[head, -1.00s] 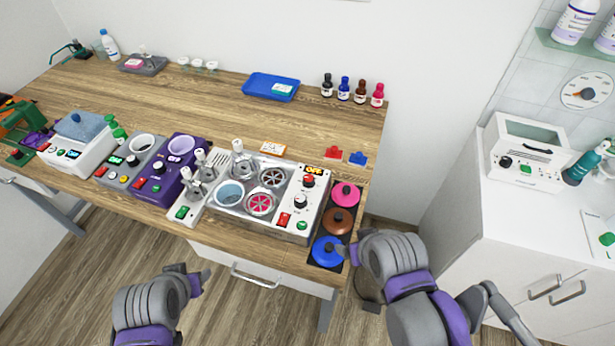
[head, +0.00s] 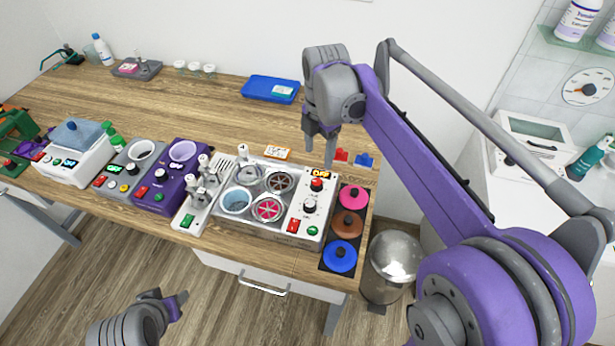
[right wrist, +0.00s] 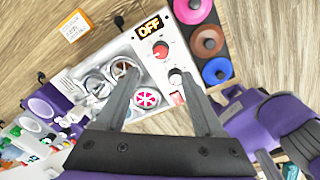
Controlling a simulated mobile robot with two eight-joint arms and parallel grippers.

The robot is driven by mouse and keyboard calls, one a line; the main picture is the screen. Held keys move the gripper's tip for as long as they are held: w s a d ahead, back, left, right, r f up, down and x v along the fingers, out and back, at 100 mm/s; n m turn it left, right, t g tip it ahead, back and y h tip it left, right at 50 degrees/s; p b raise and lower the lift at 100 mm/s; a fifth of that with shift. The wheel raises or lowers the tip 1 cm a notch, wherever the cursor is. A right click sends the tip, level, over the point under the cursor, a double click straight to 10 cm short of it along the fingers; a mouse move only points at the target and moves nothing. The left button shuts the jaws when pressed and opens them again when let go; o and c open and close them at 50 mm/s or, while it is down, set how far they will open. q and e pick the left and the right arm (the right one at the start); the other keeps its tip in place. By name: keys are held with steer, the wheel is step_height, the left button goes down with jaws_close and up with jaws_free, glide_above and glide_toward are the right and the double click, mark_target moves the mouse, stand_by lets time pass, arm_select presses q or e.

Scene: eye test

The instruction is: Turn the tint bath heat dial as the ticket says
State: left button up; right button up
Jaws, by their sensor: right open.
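The tint bath (head: 254,226) is a metal tray with several round wells and a white control panel at its right end. The panel carries a red-capped dial (head: 316,184) and a black dial (head: 310,207) below it; I cannot tell which is the heat dial. Its display (right wrist: 150,28) reads OFF in the right wrist view. An orange-edged ticket (head: 277,152) lies behind the bath, its writing too small to read. My right gripper (head: 320,150) is open and empty above the table near the panel, apart from the dials. My left gripper (head: 168,300) is low in front of the table.
Pink (head: 352,197), brown (head: 347,224) and blue (head: 340,256) lids sit right of the panel. Red and blue clips (head: 364,160) lie behind. A purple heater (head: 174,180) stands left. A metal bin (head: 392,258) stands beside the table.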

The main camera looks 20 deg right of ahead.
mark_target(317, 182)
step_height(317, 182, down, 11)
steer(key=shift+w+r, duration=0.1)
steer(key=shift+r, duration=0.05)
steer(key=shift+c, duration=0.2)
jaws_close()
stand_by(0.4)
